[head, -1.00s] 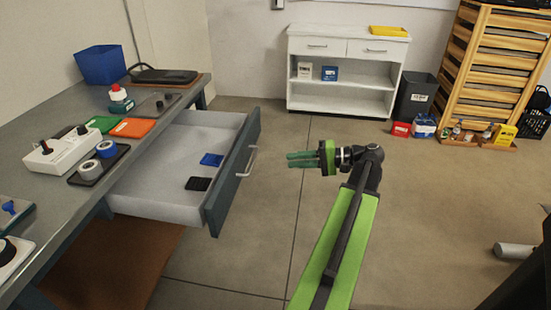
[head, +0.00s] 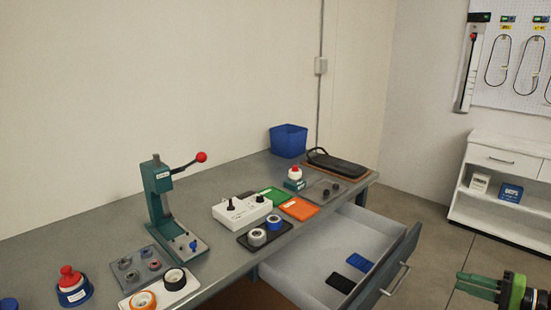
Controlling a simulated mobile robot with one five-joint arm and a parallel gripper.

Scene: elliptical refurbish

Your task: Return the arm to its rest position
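My gripper (head: 460,284) is at the lower right of the head view, with its green fingers pointing left. It is raised off to the right of the open drawer (head: 402,262), apart from it. No object shows between the fingers. The fingers lie close together in this view, so whether they are parted or shut is not clear. The rest of my arm is cut off by the picture's edge.
The grey workbench (head: 75,235) holds a lever press (head: 160,195), a white control box (head: 242,211), tape rolls and a blue bin (head: 288,141). The drawer contains a blue item (head: 359,262) and a black item (head: 341,282). A white shelf unit (head: 500,210) stands at right.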

